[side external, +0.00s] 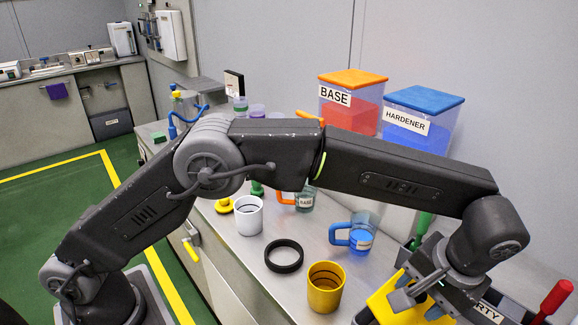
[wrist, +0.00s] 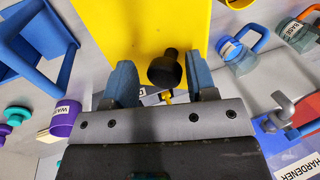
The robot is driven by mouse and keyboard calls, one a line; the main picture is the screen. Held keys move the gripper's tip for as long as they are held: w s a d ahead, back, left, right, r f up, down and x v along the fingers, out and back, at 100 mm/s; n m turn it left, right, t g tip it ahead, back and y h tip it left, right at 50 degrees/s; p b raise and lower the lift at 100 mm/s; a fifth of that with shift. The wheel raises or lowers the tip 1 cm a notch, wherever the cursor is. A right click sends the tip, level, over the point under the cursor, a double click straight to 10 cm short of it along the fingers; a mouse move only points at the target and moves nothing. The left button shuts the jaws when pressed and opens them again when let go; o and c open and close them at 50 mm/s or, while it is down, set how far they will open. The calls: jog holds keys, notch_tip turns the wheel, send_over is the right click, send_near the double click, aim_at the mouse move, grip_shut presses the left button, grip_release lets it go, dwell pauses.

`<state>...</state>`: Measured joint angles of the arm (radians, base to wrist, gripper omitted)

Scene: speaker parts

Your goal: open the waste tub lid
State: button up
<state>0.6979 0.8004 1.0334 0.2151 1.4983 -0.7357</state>
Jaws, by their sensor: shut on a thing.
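A flat yellow panel, which looks like the waste tub lid (side external: 382,303), is at the lower right of the side view, tilted, under my gripper (side external: 418,292). It fills the top middle of the wrist view (wrist: 140,22). A black knob (wrist: 165,70) stands at the panel's near edge. My gripper (wrist: 162,82) has its two blue-grey fingers on either side of this knob and is shut on it. The contact is partly hard to see. The tub's body and the lid's hinge are hidden by my arm and the lid.
A yellow cup (side external: 325,290), a black ring (side external: 284,256), a white cup (side external: 248,215) and a blue-handled jug (side external: 358,238) stand on the bench. Behind are the BASE tub (side external: 350,112) and the HARDENER tub (side external: 415,130). A red-handled tool (side external: 556,297) is at the right edge.

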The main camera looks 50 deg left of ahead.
jog(key=shift+h, duration=0.4)
jog(key=a+f, duration=0.3)
jog(key=shift+s, duration=0.1)
notch_tip(320, 180, up, 13)
jog(key=a+h, duration=0.1)
jog(key=h, duration=0.1)
jog(key=s+a+r+t, duration=0.1)
jog(key=s+a, duration=0.2)
jog(key=a, duration=0.3)
jog(key=s+a+r+t, duration=0.1)
jog(key=s+a+r, duration=0.1)
jog(key=a, duration=0.4)
jog(key=s+a+r+t+h, duration=0.1)
jog(key=s+a+r, duration=0.1)
jog(key=a, duration=0.4)
jog(key=shift+s, duration=0.9)
jog(key=shift+r, duration=0.1)
